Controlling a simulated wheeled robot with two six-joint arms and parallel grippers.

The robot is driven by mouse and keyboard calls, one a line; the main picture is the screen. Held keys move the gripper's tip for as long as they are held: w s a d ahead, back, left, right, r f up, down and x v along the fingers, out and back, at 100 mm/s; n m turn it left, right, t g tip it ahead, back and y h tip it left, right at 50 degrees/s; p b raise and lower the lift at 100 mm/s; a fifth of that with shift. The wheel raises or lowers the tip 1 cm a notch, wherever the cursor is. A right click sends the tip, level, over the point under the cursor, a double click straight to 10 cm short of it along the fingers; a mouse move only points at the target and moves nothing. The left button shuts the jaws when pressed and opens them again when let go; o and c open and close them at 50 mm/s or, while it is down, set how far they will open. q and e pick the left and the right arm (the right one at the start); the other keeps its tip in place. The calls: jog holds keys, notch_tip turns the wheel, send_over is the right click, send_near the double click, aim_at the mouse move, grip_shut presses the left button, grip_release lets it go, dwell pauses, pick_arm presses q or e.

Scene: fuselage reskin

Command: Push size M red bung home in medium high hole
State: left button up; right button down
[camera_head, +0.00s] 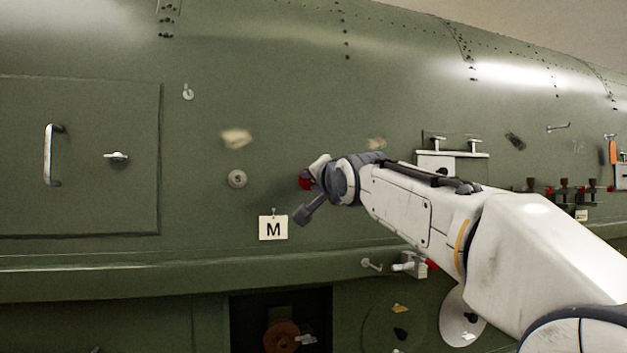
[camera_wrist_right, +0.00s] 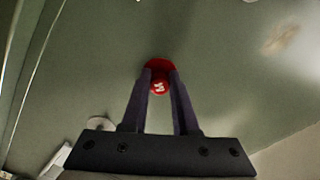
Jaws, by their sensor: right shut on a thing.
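The red bung (camera_head: 306,181) is at the green fuselage skin, right of and above the white M card (camera_head: 273,228). In the right wrist view the bung (camera_wrist_right: 159,65) shows a white letter on its near face. My right gripper (camera_wrist_right: 160,84) is shut on it, with one dark finger on each side. In the head view the right gripper (camera_head: 311,184) is partly hidden by its own wrist. I see no open hole at the bung, and cannot tell whether the bung touches the skin or sits in a hole. My left gripper is not in view.
A grey round fitting (camera_head: 237,179) is on the skin left of the bung. A hatch with a handle (camera_head: 49,155) is at the far left. A white bracket (camera_head: 452,154) and several small red-topped parts (camera_head: 564,190) are at the right. A ledge (camera_head: 150,276) runs below.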

jog(key=shift+p+x, duration=0.4)
jog(key=shift+x, duration=0.4)
jog(key=c, duration=0.6)
grip_release()
jog(key=shift+s, duration=0.1)
jog(key=shift+b+v, duration=0.9)
jog(key=shift+v, duration=0.05)
jog(key=b+v, duration=0.1)
jog(key=v, duration=0.2)
jog(key=shift+b, duration=0.3)
